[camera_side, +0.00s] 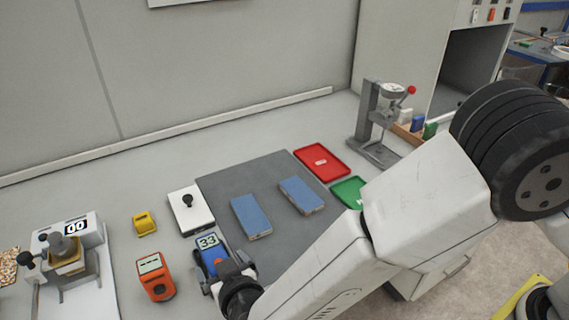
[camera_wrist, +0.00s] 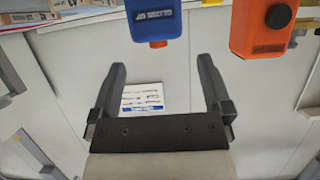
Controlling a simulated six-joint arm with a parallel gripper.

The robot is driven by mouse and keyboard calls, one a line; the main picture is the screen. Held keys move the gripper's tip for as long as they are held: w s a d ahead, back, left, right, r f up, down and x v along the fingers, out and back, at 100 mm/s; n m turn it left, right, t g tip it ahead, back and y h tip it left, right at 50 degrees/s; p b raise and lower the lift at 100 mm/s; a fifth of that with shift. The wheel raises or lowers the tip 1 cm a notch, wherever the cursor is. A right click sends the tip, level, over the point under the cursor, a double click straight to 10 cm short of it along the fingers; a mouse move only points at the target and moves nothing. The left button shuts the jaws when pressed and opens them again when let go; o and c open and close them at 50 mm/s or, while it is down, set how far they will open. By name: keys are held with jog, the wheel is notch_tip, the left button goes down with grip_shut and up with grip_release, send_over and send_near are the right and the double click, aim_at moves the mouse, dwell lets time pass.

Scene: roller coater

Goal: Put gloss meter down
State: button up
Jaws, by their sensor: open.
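The blue meter (camera_side: 212,261), which I take for the gloss meter, has a display reading 33. It stands upright on the pale bench, just left of the dark grey mat (camera_side: 232,175). In the wrist view the blue meter (camera_wrist: 155,22) lies just beyond my fingertips, in line with the gap between them. My gripper (camera_wrist: 161,68) is open, with nothing between its fingers. In the side view my gripper (camera_side: 226,276) is low at the near side of the meter and hides its lower part.
An orange meter (camera_side: 155,277) stands close by on the left. A yellow block (camera_side: 145,223) and a white plate with a black knob (camera_side: 190,209) are behind. Two blue panels (camera_side: 250,216) lie on the mat. Red (camera_side: 321,161) and green trays (camera_side: 347,190) are right.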

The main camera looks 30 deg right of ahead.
jog(key=shift+v, duration=0.75)
jog(key=shift+w, duration=0.1)
jog(key=w+d+r+g+y, duration=0.1)
jog(key=w+d+r+g, duration=0.1)
jog(key=d, duration=0.7)
jog(key=w+d+r+g+y, duration=0.1)
jog(key=w+d+r+g, duration=0.15)
jog(key=d, duration=0.65)
jog(key=s+d+g+h, duration=0.1)
jog(key=s+d+g, duration=0.2)
jog(key=s+d, duration=0.4)
jog(key=s+d+f+g+h, duration=0.1)
jog(key=s+d+g, duration=0.2)
jog(key=s+d, duration=0.4)
jog(key=d, duration=0.6)
